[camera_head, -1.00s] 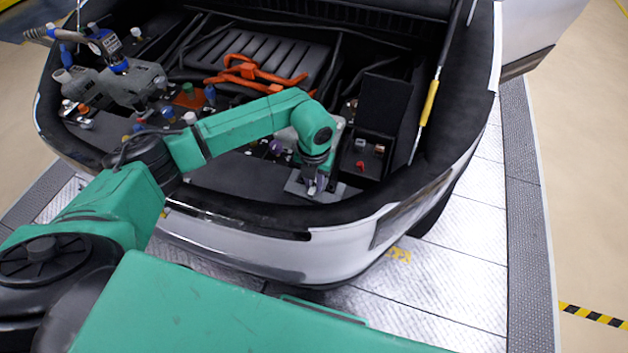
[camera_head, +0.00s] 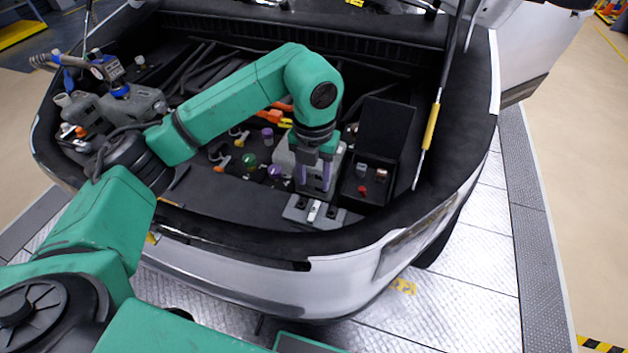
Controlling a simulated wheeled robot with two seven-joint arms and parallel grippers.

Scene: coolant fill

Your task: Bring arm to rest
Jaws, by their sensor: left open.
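My left arm reaches in from the left over the front edge of the open car bay. My left gripper (camera_head: 314,186) points down, with two purple-grey fingers spread apart and nothing seen between them. It is in front of a grey block-like container (camera_head: 338,160) and above a small grey plate or latch (camera_head: 314,211) at the bay's front edge. I cannot tell whether the fingers touch either one. My right gripper is not in view.
An open black box (camera_head: 385,130) with small red parts is just right of the gripper. A yellow-sleeved strut (camera_head: 431,127) rises beyond it. Grey jugs and a blue-grey gauge nozzle (camera_head: 104,68) are at the left. Several coloured caps lie around the bay. The bumper (camera_head: 290,283) runs along the front.

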